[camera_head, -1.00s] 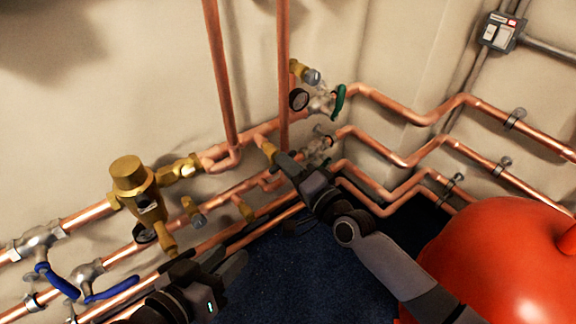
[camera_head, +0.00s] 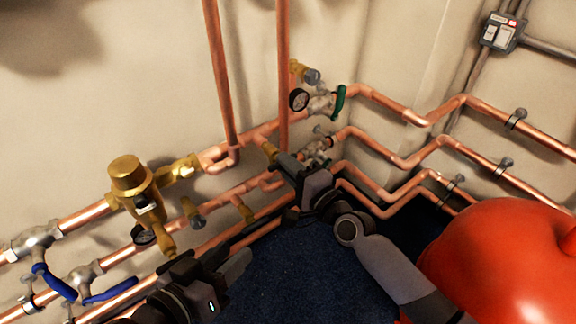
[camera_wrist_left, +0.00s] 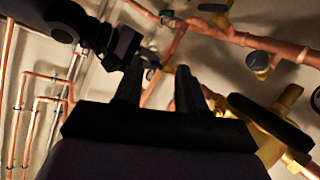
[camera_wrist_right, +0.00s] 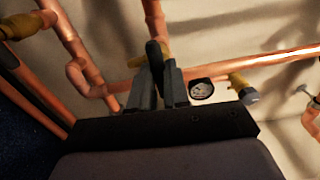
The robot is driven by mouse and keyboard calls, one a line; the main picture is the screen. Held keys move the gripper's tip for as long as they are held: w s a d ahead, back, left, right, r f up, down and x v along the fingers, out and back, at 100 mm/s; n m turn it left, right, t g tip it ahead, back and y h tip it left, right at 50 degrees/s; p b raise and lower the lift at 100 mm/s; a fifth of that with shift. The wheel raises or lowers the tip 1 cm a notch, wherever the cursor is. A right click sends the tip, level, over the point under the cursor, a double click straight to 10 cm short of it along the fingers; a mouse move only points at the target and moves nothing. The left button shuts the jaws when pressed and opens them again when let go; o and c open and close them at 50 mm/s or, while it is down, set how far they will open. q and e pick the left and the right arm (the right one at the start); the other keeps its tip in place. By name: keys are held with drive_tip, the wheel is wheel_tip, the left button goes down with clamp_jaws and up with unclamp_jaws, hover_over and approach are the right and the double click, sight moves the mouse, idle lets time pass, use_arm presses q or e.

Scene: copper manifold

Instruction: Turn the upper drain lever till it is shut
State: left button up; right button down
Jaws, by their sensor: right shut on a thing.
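The upper drain is a brass fitting (camera_head: 268,150) on the upper copper pipe in the head view. My right gripper (camera_head: 284,161) is at its outer end. In the right wrist view, the right fingers (camera_wrist_right: 156,88) are closed on the dark drain lever (camera_wrist_right: 153,52), which sticks up between them. The brass of the drain (camera_wrist_right: 166,50) shows behind it. The fingers hide much of the lever, so its exact angle is hard to tell. My left gripper (camera_head: 236,265) is low, in front of the lower pipes. Its two fingers (camera_wrist_left: 160,88) stand apart and empty in the left wrist view.
A large brass valve (camera_head: 130,177) and blue levers (camera_head: 52,281) are at the left. A pressure gauge (camera_head: 299,99) and green handle (camera_head: 339,102) are above my right gripper. A red tank (camera_head: 505,265) stands at the right. Dark floor (camera_head: 300,265) lies between.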

drive_tip(key=shift+f, duration=0.1)
drive_tip(key=c, duration=1.1)
unclamp_jaws()
drive_tip(key=shift+s+d, duration=0.1)
drive_tip(key=shift+s, duration=0.05)
drive_tip(key=shift+p+v, duration=0.8)
drive_tip(key=shift+v, duration=2.65)
